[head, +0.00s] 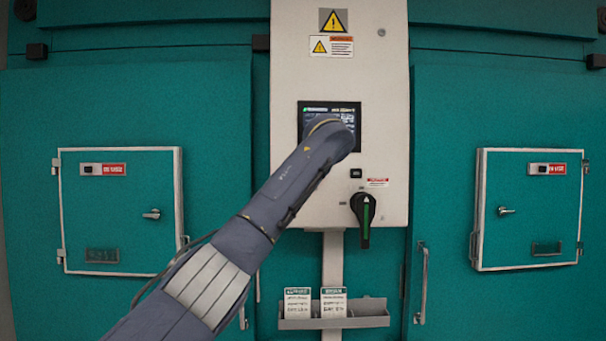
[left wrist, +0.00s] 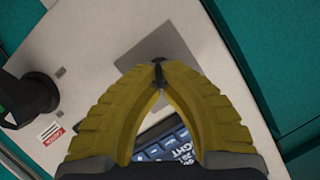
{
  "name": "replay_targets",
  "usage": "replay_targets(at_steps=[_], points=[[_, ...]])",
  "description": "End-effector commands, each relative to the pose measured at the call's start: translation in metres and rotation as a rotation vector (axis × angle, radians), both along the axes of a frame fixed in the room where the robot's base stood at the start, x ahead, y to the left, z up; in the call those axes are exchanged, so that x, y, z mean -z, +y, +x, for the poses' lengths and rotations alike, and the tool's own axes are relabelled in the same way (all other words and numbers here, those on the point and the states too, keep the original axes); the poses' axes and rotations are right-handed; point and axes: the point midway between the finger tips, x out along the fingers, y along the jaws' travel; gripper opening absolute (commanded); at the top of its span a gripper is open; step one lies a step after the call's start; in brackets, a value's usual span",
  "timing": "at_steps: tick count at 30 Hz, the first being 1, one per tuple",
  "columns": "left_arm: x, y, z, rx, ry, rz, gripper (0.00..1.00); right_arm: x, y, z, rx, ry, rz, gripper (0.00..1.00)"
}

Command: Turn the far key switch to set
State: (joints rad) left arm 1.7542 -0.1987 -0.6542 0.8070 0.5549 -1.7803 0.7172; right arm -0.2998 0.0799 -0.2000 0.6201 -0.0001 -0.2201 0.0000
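A grey-white control panel (head: 300,100) is mounted between two teal chamber doors. My right gripper is not in view.
A black rotary handle with a green stripe (head: 365,212) is low on the panel, and also shows in the left wrist view (left wrist: 34,97). A screen (head: 343,110) is partly behind my arm. A card tray (head: 372,320) is below. Latched hatches flank the panel.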

Motion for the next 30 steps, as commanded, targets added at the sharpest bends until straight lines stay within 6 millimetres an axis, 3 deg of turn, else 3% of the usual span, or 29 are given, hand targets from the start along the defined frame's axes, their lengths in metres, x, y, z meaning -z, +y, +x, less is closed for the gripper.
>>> replay_targets(at_steps=[14,21,30], points=[[0.001,0.0006,0.0005,-0.001,0.002,0.012,0.0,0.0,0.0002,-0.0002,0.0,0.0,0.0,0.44],[0.0005,0.0004,0.0004,-0.001,0.001,0.012,0.28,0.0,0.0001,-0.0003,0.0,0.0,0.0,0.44],[-0.0004,-0.0007,-0.0016,0.0,0.0,0.012,0.28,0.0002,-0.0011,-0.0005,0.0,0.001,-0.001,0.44]])
